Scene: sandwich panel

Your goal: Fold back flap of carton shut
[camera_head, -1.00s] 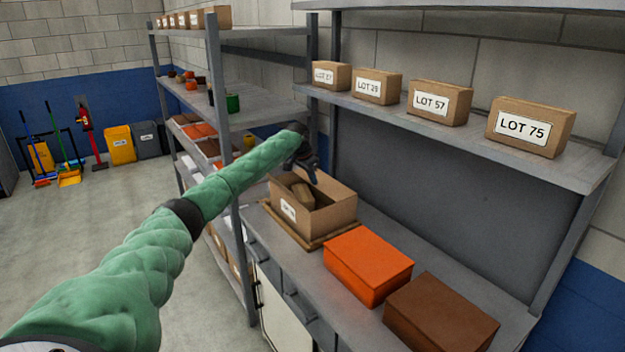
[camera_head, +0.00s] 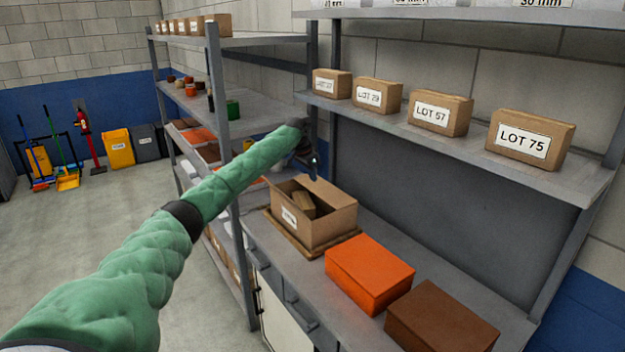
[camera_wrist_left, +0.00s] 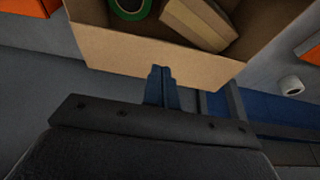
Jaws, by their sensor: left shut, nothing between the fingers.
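The open carton (camera_head: 336,226) stands on a wooden board on the workbench. Its top is open, and in the head view a small brown box (camera_head: 303,202) lies inside. The left wrist view shows this box (camera_wrist_left: 200,22) and a green tape roll (camera_wrist_left: 130,8) in the carton. A tan cardboard panel (camera_wrist_left: 120,55) faces that camera; I cannot tell whether it is the back flap or the wall. My left gripper (camera_head: 314,172) is above the carton's back side, fingers shut and empty. In the wrist view its fingertips (camera_wrist_left: 161,70) overlap the panel's lower edge; contact is unclear. My right gripper is out of view.
A shelf (camera_head: 570,180) with LOT boxes (camera_head: 440,112) runs above. A grey shelving unit (camera_head: 218,90) stands at the left.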

